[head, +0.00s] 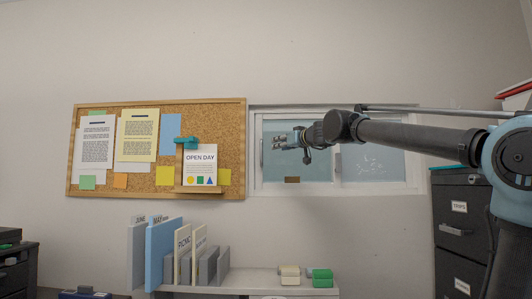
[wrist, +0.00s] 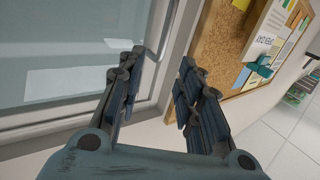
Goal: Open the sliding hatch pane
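The sliding hatch pane (head: 310,172) is the left glass panel in a white-framed wall hatch in the head view. Its glass (wrist: 75,45) fills the upper left of the wrist view. A slim upright handle (head: 262,152) is near the pane's left edge; in the wrist view a grey bar handle (wrist: 168,28) shows beyond the fingertips, near the gap between them. My gripper (head: 280,142) is in front of the pane, just right of the handle in the head view. In the wrist view my gripper (wrist: 158,72) is open with nothing between its fingers.
A cork board (head: 140,190) with pinned papers hangs left of the hatch. Below is a shelf (head: 235,287) with folders (head: 165,255) and small boxes (head: 320,278). A dark filing cabinet (head: 455,225) stands at right.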

